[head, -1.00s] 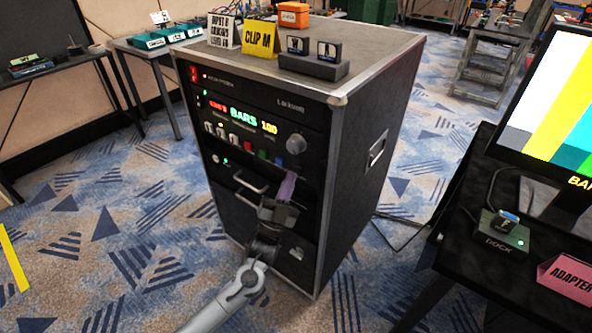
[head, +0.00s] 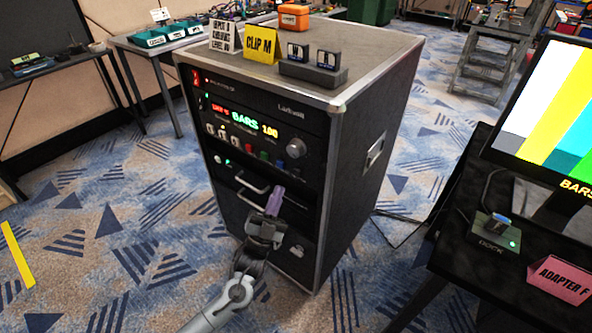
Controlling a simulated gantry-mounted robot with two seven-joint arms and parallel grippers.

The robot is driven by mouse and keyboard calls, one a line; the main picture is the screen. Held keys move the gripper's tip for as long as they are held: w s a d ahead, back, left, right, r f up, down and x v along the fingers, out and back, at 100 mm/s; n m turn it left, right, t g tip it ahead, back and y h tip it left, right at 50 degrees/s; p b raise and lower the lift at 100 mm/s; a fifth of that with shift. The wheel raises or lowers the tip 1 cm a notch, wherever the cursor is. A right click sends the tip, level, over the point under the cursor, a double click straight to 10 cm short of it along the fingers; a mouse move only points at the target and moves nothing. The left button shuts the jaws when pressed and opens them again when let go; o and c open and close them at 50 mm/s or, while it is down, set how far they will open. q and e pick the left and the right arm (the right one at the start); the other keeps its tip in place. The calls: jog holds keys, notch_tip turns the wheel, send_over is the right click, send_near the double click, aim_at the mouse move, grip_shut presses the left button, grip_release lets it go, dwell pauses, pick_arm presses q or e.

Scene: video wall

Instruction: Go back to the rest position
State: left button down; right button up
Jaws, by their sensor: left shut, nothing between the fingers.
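My left gripper (head: 274,205) is in front of the lower part of the black rack cabinet (head: 369,150), below its drawer handle. Its purple fingers are shut with nothing between them. The arm reaches in from the bottom of the head view. I cannot tell whether the fingertips touch the cabinet front. My right gripper is not in view.
On the cabinet top stand a yellow CLIP M card (head: 261,43), a white card (head: 223,36), an orange box (head: 293,17) and a dark holder (head: 313,72) with two small items. A black desk with a colour-bar monitor (head: 550,110), a dock (head: 494,232) and a pink card (head: 561,279) is at right.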

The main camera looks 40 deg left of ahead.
pick_arm(q)
jog(key=shift+s, duration=0.65)
